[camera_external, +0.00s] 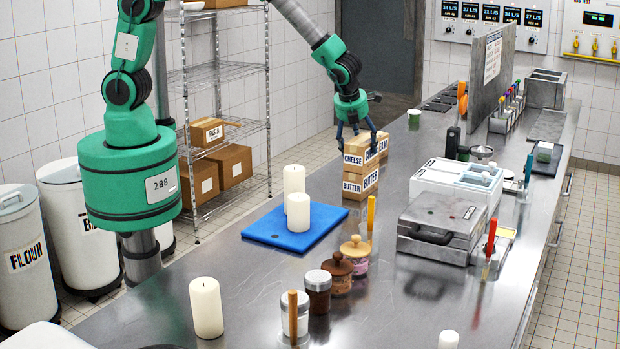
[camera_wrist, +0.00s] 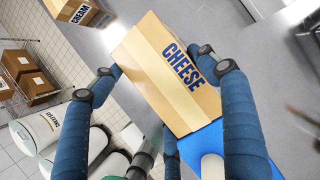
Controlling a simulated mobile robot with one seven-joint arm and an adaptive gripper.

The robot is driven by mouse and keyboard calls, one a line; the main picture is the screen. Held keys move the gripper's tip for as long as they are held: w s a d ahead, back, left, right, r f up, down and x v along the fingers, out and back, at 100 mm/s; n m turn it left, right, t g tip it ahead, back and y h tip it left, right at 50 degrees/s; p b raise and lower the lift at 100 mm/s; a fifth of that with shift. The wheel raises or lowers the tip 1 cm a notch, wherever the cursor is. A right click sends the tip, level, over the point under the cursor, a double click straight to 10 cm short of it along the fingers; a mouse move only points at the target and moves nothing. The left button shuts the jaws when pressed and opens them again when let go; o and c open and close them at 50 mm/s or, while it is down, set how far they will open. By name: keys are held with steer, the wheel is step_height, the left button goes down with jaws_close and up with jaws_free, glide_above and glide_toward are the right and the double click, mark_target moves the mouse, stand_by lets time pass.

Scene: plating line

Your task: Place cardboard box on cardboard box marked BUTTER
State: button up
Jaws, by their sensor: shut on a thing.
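A cardboard box marked CHEESE (camera_external: 355,159) is between the fingers of my gripper (camera_external: 358,138). It fills the middle of the wrist view (camera_wrist: 160,85), with a finger against each side, so my gripper (camera_wrist: 164,72) is shut on it. The cardboard box marked BUTTER (camera_external: 353,188) stands on the steel counter directly under the CHEESE box. The two look stacked or almost touching; I cannot tell if a small gap is left. The BUTTER box is hidden in the wrist view, below the CHEESE box.
A box marked CREAM (camera_wrist: 80,10) stands close by, partly hidden behind the CHEESE box in the external view. A blue board (camera_external: 265,232) with two white candles lies nearer. A grey-lidded appliance (camera_external: 440,215) stands to the right. Jars and another candle (camera_external: 206,308) stand in front.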

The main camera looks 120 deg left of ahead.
steer(key=o, duration=1.7)
steer(key=shift+f, duration=0.1)
steer(key=v, duration=1.2)
steer(key=shift+d, duration=0.1)
